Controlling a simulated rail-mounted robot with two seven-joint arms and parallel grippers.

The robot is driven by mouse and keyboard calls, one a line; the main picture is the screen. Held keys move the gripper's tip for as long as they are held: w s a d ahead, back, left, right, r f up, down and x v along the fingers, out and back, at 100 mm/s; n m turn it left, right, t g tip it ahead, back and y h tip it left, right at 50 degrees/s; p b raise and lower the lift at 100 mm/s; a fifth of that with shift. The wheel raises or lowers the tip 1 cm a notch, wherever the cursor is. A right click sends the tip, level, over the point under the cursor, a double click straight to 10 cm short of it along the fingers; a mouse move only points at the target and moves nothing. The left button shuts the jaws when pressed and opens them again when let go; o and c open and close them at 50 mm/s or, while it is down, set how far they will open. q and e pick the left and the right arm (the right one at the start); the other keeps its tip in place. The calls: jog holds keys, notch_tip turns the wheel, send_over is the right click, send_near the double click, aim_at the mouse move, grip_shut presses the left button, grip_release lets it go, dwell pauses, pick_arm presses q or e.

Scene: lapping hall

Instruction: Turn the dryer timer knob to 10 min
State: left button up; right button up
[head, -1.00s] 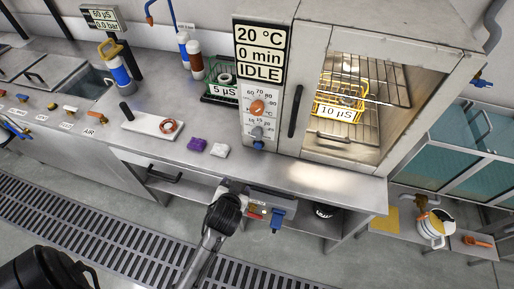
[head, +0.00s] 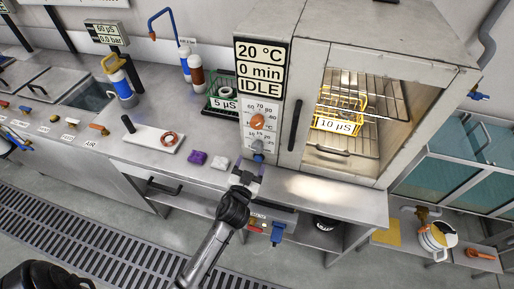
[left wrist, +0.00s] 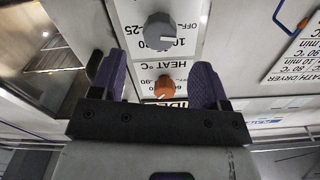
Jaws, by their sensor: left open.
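The dryer (head: 359,35) stands at the back right, and its display (head: 260,69) reads 20 °C, 0 min, IDLE. Below it is an orange heat knob (head: 257,121), and under that the grey timer knob (head: 257,145). My left gripper (head: 253,168) is open and empty, just below and in front of the timer knob. In the left wrist view the panel appears upside down. There the grey timer knob (left wrist: 160,30) lies beyond the open purple fingers (left wrist: 158,82), clear of them. The orange knob (left wrist: 163,88) shows between the fingers. My right gripper is not seen.
The dryer door handle (head: 295,125) is right of the panel. A yellow basket (head: 341,107) labelled 10 µS is on the rack inside. A purple block (head: 197,158) and a white block (head: 221,163) lie on the bench to the left.

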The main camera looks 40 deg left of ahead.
aim_at(256, 151)
pick_arm(q)
jog(key=x, duration=0.6)
jog(key=shift+w, duration=0.25)
jog(key=shift+w+a, duration=0.3)
jog(key=shift+w, duration=0.3)
jog(key=shift+c, duration=0.3)
jog(key=c, duration=0.9)
